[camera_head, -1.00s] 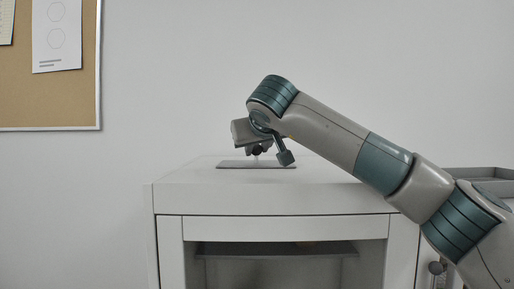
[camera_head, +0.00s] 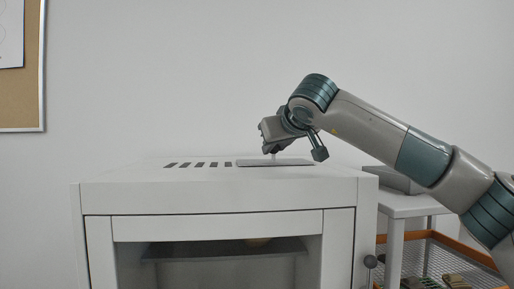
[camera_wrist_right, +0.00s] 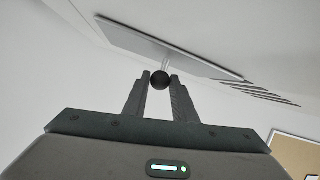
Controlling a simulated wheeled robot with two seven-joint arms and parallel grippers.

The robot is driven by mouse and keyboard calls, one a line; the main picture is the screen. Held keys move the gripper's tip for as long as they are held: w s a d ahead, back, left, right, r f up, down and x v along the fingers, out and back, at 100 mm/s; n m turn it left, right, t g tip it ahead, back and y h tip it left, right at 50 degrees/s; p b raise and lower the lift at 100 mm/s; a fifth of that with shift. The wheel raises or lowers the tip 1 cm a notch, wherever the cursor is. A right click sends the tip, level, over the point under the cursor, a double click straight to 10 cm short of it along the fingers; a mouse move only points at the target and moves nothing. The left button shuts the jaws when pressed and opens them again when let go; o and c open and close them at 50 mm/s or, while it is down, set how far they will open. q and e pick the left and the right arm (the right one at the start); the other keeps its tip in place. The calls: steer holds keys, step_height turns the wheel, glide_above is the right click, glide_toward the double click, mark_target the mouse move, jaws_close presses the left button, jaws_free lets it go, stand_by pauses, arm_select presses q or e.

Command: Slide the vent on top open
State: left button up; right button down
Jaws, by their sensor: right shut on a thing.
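The vent on top of the white cabinet (camera_head: 215,195) is a flat grey plate (camera_head: 300,163) with a knob on a thin post. A row of dark slots (camera_head: 197,164) lies uncovered to the left of the plate. My right gripper (camera_head: 270,149) is above the plate, shut on the knob. In the right wrist view, the dark round knob (camera_wrist_right: 160,80) sits between the two fingertips (camera_wrist_right: 160,78), and the plate (camera_wrist_right: 150,42) and slots (camera_wrist_right: 265,93) show beyond. My left gripper is not in view.
A white side table (camera_head: 408,205) stands right of the cabinet, with a wire basket (camera_head: 478,254) holding several pieces below. A cork board (camera_head: 22,105) hangs on the left wall.

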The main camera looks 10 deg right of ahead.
steer(key=shift+d, duration=0.1)
steer(key=c, duration=1.5)
jaws_free()
steer(key=shift+o, duration=0.2)
steer(key=shift+d, duration=0.15)
steer(key=shift+s+r+b, duration=0.2)
steer(key=shift+s+b, duration=0.25)
steer(key=shift+s, duration=0.25)
arm_select(q)
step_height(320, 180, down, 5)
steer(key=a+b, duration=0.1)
steer(key=b, duration=0.3)
arm_select(e)
steer(key=v, duration=1.1)
steer(key=shift+d, duration=0.1)
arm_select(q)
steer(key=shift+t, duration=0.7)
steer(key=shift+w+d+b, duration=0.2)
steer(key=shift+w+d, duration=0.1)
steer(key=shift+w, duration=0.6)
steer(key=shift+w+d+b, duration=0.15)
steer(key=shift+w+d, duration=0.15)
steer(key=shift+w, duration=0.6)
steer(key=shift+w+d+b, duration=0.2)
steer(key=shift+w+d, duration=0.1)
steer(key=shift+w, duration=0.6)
arm_select(e)
steer(key=shift+v, duration=2.5)
